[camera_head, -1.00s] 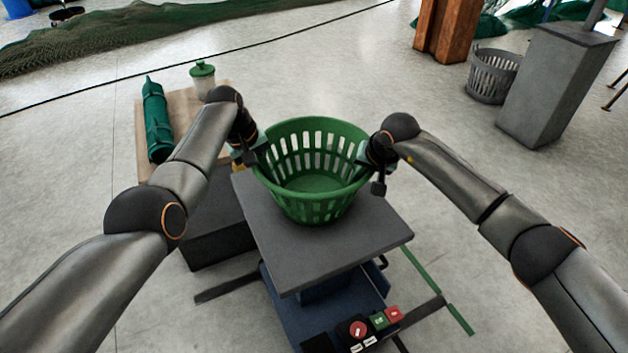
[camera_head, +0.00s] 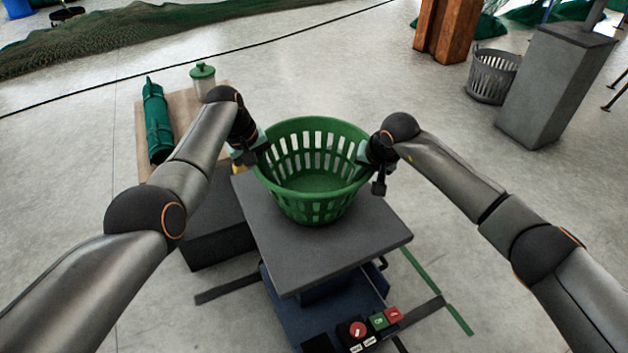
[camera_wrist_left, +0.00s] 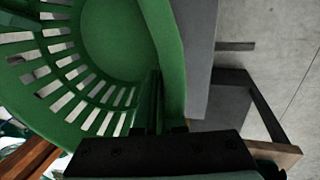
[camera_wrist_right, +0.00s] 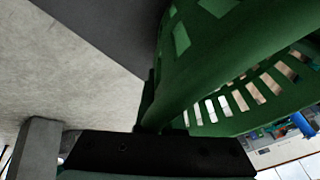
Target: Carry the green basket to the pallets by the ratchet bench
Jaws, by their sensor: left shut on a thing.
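The green basket (camera_head: 312,205) stands upright on the grey top (camera_head: 345,245) of a blue cart, empty as far as I see. My left gripper (camera_head: 252,152) is shut on the basket's left rim, and the rim also shows in the left wrist view (camera_wrist_left: 165,45). My right gripper (camera_head: 376,160) is at the basket's right rim, which runs down to its jaws in the right wrist view (camera_wrist_right: 185,90). The rim hides part of those jaws, so I cannot tell whether they are closed. The ratchet bench and the pallets cannot be made out with certainty.
A rolled green bundle (camera_head: 156,120) and a jar with a green lid (camera_head: 203,82) lie on a board at the left. A grey basket (camera_head: 492,76) and a grey pedestal (camera_head: 555,85) stand at the right. Netting (camera_head: 120,38) spreads at the back. Floor between is open.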

